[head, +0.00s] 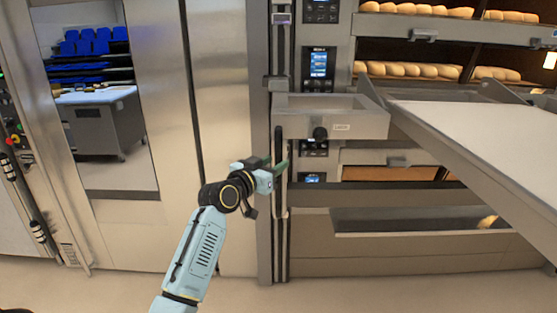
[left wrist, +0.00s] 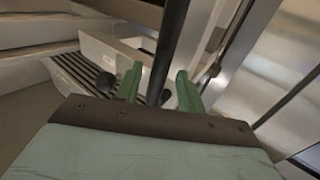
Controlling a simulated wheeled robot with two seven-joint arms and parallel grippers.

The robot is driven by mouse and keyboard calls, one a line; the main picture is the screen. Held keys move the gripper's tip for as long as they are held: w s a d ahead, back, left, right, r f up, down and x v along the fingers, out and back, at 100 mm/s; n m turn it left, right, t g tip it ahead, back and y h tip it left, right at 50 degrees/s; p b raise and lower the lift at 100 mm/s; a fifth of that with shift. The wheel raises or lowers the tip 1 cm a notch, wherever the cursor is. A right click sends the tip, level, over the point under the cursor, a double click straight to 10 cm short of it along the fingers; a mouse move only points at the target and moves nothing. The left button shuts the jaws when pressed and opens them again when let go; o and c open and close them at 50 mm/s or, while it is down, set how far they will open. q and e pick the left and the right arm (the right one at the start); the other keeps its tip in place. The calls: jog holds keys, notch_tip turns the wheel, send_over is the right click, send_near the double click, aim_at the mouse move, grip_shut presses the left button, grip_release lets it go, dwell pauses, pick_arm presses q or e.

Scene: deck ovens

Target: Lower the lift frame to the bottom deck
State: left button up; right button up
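The lift frame (head: 455,150), with a pale loading surface, stands at the right in the head view. Its box-shaped end (head: 290,125) has a black knob (head: 320,134) and a small label. It is level with the middle of the oven front. A dark vertical bar (head: 278,145) runs below the box's left end. My left gripper (head: 279,168) is at this bar. In the left wrist view its green fingers (left wrist: 158,88) stand apart, with a dark bar (left wrist: 170,40) between them and gaps visible beside it. Contact cannot be told. My right gripper is out of view.
Upper oven decks hold rows of bread loaves (head: 410,70). A lower oven deck (head: 400,222) lies beneath the frame. Oven control panels (head: 318,64) line the column. Steel doors (head: 225,80) stand left of the column. The floor (head: 390,292) in front looks clear.

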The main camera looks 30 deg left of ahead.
pick_arm(q)
jog(key=shift+w, duration=1.35)
grip_shut()
